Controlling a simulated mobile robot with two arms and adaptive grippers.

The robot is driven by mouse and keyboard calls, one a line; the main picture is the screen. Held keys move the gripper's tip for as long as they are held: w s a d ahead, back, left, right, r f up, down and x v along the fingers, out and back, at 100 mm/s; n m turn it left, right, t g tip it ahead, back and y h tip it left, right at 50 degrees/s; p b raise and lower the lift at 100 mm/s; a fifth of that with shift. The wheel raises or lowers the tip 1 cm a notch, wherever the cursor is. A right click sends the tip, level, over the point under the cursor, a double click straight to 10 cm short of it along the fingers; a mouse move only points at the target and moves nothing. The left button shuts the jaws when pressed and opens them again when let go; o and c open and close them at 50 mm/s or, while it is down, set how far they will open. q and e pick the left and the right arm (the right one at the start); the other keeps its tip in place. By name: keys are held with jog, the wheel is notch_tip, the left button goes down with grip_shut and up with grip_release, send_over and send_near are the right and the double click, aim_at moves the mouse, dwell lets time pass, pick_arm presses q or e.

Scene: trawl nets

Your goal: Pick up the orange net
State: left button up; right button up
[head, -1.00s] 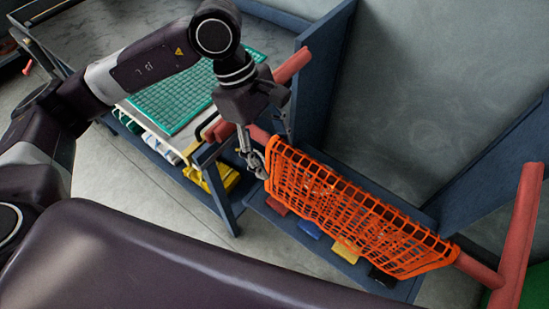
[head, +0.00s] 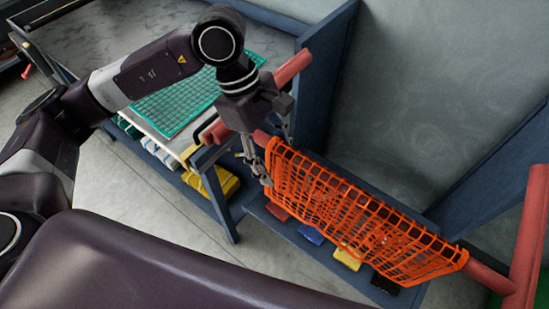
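The orange net (head: 350,215) hangs draped over a red bar (head: 488,274) that runs between blue uprights on the right side of the head view. My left gripper (head: 266,164) points down at the net's left end, with its fingers at or beside the net's edge. I cannot tell whether the fingers touch the net or how far apart they are. My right gripper is not in view.
A green net (head: 175,100) lies flat on the table at left. Below the orange net, a blue shelf (head: 262,213) holds several coloured blocks. Yellow pieces (head: 212,184) lie under the table. A blue upright (head: 322,75) stands behind my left gripper.

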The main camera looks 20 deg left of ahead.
pick_arm(q)
jog(key=c, duration=1)
jog(key=shift+c, duration=0.6)
notch_tip(320, 180, up, 11)
jog(key=p, duration=0.6)
jog(key=shift+r, duration=0.15)
grip_shut()
jog(key=shift+r, duration=0.4)
notch_tip(320, 180, up, 18)
jog(key=p, duration=0.9)
